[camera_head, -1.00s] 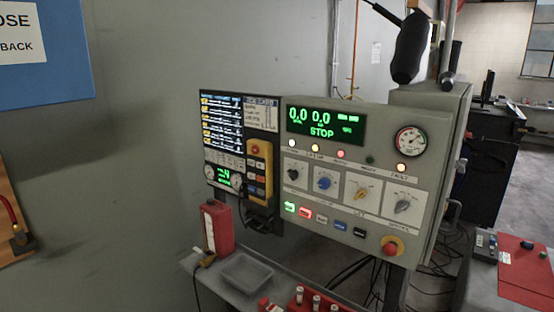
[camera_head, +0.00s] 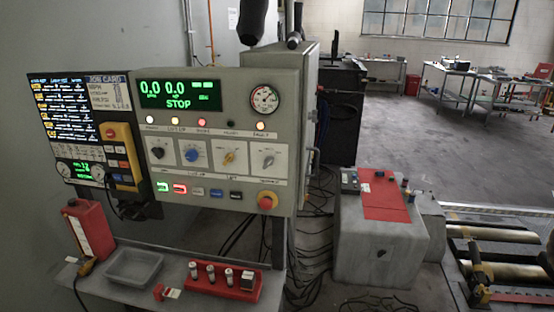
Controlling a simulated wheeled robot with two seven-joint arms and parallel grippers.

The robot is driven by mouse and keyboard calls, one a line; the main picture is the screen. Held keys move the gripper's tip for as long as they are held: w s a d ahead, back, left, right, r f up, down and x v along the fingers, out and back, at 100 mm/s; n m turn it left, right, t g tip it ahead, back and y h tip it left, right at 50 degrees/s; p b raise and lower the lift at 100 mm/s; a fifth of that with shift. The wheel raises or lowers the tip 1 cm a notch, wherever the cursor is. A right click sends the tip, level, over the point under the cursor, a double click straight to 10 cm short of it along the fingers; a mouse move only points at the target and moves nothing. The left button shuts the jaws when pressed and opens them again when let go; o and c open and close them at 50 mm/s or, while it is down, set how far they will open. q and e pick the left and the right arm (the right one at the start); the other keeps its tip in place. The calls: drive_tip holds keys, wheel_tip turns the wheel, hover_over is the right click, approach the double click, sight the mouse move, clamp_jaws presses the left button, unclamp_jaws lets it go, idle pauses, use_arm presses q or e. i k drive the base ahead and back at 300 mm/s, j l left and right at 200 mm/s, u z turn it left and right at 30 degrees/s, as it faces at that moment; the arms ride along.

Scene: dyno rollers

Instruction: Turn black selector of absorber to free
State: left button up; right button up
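A grey block-shaped unit (camera_head: 385,245) with a red top plate (camera_head: 383,200) stands on the floor right of centre. I cannot tell for sure that it is the absorber. Small dark controls (camera_head: 349,181) sit at its top left; their markings are too small to read. The grey control cabinet (camera_head: 224,105) at left carries a row of knobs: a black selector (camera_head: 158,152), a blue one (camera_head: 191,155), a yellow one (camera_head: 228,158) and a grey one (camera_head: 268,161). The labels are unreadable. Neither gripper shows.
A shelf (camera_head: 150,295) below the cabinet holds a grey tray (camera_head: 134,268), a red canister (camera_head: 89,229) and a red rack (camera_head: 222,285). Cables (camera_head: 312,235) lie between cabinet and grey unit. Rollers (camera_head: 500,270) lie at lower right. Open floor stretches behind.

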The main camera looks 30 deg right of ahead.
sight(381, 253)
drive_tip(key=z, duration=1.6)
drive_tip(key=i+l, duration=0.15)
drive_tip(key=i, duration=0.35)
drive_tip(key=i+l+u, duration=0.1)
drive_tip(key=i, duration=0.4)
drive_tip(key=i+l+u, duration=0.1)
drive_tip(key=i, duration=0.35)
drive_tip(key=l, duration=0.1)
